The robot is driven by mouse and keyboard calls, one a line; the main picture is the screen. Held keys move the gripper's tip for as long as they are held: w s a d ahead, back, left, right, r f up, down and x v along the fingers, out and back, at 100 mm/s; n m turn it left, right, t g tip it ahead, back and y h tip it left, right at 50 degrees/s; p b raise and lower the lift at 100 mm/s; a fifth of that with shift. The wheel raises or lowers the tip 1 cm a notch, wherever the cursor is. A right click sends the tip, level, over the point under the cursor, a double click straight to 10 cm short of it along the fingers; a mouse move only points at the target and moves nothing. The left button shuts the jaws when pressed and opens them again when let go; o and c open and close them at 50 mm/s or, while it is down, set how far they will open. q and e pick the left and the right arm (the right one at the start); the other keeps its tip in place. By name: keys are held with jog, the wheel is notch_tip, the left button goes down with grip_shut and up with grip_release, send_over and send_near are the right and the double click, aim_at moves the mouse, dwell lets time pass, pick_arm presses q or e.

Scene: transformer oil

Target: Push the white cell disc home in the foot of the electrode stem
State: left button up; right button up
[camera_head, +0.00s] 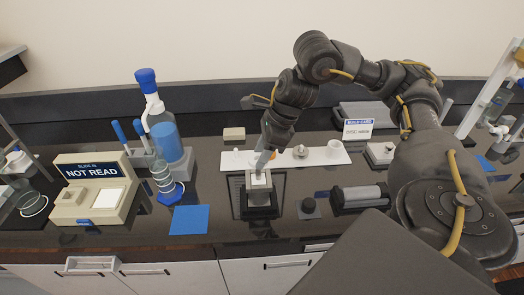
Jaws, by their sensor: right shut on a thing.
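The part is too small and too covered by the fingers to name, so I cannot pick out the white cell disc or the electrode stem for sure. Contact between the part and the stand cannot be told. My left gripper is not in view.
A white tray (216,161) with small parts lies just behind the gripper. A blue mat (189,220), blue-capped bottle (158,115) and "NOT READ" box (81,212) are left.

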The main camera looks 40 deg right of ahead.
aim_at(262, 178)
jog(key=shift+p, duration=0.45)
dwell(1.1)
jog(key=shift+f+b, duration=2.65)
jog(key=shift+f, duration=0.6)
jog(key=o, duration=1)
jog(key=shift+o, duration=0.2)
jog(key=shift+r, duration=0.1)
jog(key=p+v, duration=0.4)
jog(key=v, duration=0.6)
jog(key=shift+r, duration=0.35)
jog(key=shift+s+d, duration=0.1)
